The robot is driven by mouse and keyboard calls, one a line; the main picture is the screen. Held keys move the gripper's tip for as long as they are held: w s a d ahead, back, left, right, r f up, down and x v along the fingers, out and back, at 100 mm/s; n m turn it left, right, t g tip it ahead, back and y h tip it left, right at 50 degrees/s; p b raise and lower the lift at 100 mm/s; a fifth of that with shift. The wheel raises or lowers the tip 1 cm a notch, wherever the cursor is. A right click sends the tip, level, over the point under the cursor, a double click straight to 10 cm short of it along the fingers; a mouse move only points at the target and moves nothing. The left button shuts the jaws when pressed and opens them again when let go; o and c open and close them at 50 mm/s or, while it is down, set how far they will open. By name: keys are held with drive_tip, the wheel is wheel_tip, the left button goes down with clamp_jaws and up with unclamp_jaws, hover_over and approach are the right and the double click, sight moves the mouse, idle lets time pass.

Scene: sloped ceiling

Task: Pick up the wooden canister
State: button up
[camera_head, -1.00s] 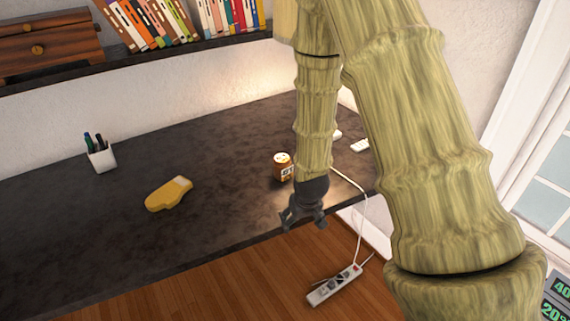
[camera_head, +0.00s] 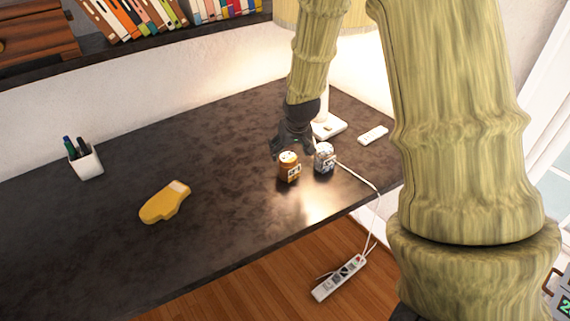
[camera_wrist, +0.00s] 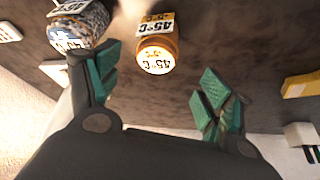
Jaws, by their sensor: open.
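The wooden canister (camera_head: 289,168) looks orange-brown, with a pale lid and a white label, and stands upright on the dark desk (camera_head: 225,205). My gripper (camera_head: 290,144) is just behind and above it in the head view. In the wrist view the canister (camera_wrist: 158,47) shows a "45°C" label and lies ahead of the gap between my two green-padded fingers (camera_wrist: 155,88). My gripper is open and empty. I cannot tell whether a finger touches the canister.
A grey-blue patterned canister (camera_head: 324,158) stands close to the right. Behind it are a lamp base (camera_head: 329,127) and a white device (camera_head: 373,135). A cable crosses the desk's right side.

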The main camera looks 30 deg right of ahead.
sight(289, 158)
drive_tip(key=x, duration=0.3)
drive_tip(key=shift+d+f, duration=0.15)
drive_tip(key=shift+d, duration=0.1)
drive_tip(key=shift+p+x, duration=1.05)
drive_tip(key=shift+x, duration=2)
drive_tip(key=shift+c, duration=0.3)
drive_tip(key=c, duration=1)
drive_tip(key=shift+c, duration=0.4)
